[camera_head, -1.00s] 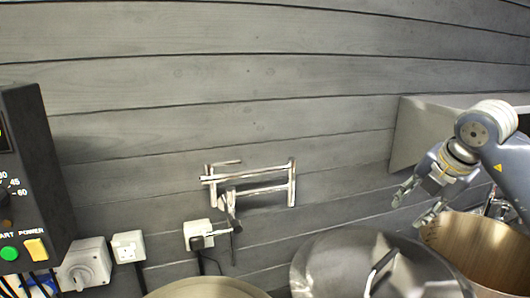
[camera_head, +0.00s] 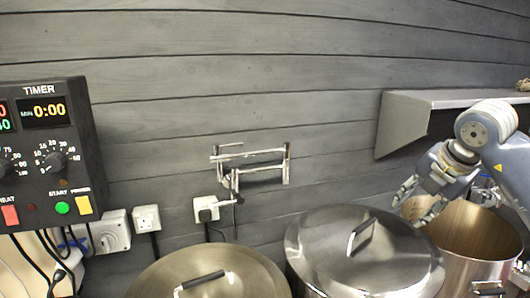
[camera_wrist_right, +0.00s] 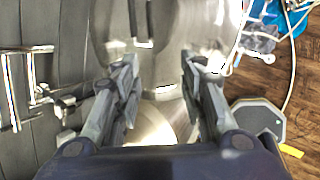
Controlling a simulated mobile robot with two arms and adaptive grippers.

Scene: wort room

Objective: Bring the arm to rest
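My right arm comes in from the right in the head view. Its gripper (camera_head: 416,202) hangs over the near-left rim of the open steel pot (camera_head: 480,240), beside the lidded pot. In the right wrist view the two fingers of the right gripper (camera_wrist_right: 160,88) are spread apart with nothing between them. Steel pot surfaces show beyond the fingers. Whether the fingertips touch the pot rim cannot be told. My left gripper is in neither view.
A steel lid (camera_head: 345,262) with a handle covers the middle pot. Another lid (camera_head: 240,268) lies at the lower left. A timer control box (camera_head: 45,150) is on the left. A metal shelf (camera_head: 450,99) juts from the wall above the right pot. A metal pipe fitting (camera_head: 252,170) is on the wall.

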